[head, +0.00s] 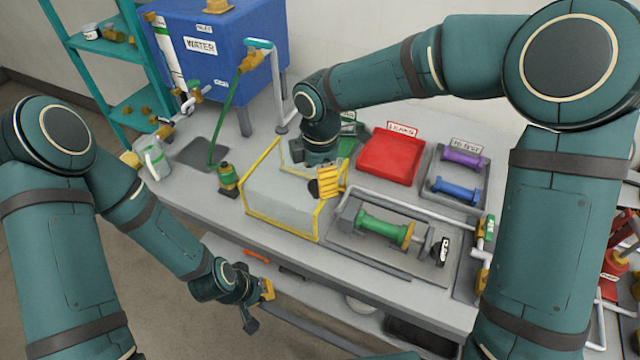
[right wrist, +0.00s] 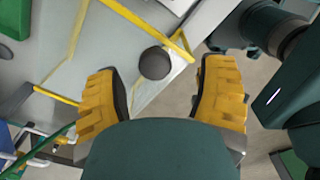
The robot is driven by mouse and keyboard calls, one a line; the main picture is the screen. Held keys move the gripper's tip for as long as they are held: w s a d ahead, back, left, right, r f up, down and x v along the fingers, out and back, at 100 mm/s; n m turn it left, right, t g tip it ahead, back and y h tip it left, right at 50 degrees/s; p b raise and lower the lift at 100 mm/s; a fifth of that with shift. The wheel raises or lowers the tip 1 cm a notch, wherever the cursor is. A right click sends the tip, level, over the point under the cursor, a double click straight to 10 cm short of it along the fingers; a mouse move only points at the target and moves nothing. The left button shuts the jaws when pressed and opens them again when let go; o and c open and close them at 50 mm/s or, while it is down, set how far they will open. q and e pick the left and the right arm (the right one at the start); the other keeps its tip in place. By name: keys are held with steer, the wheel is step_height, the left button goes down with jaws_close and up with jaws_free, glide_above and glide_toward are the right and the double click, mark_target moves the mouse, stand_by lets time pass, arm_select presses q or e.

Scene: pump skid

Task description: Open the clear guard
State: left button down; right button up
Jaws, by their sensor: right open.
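The clear guard (head: 277,208), a see-through cover with yellow edges, stands near the front of the bench in the head view and looks closed. A dark round knob (right wrist: 155,63) sits on it near a yellow-edged corner in the right wrist view. My right gripper (right wrist: 160,92) is open, its yellow-padded fingers on either side of the knob and apart from it. In the head view my right gripper (head: 329,184) is at the guard's right end, and my arm hides part of the guard. My left gripper (head: 258,303) hangs low before the bench's front edge, its opening unclear.
A green spool piece (head: 380,224) lies in a grey tray right of the guard. A red tray (head: 390,158) and a tray with purple and blue pieces (head: 455,190) are behind. A blue water tank (head: 225,55) stands at the back left. A green-and-brass valve (head: 228,178) stands left of the guard.

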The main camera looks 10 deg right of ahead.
step_height(320, 180, up, 8)
steer(key=shift+r, duration=0.25)
steer(key=shift+s+f, duration=0.1)
stand_by(0.4)
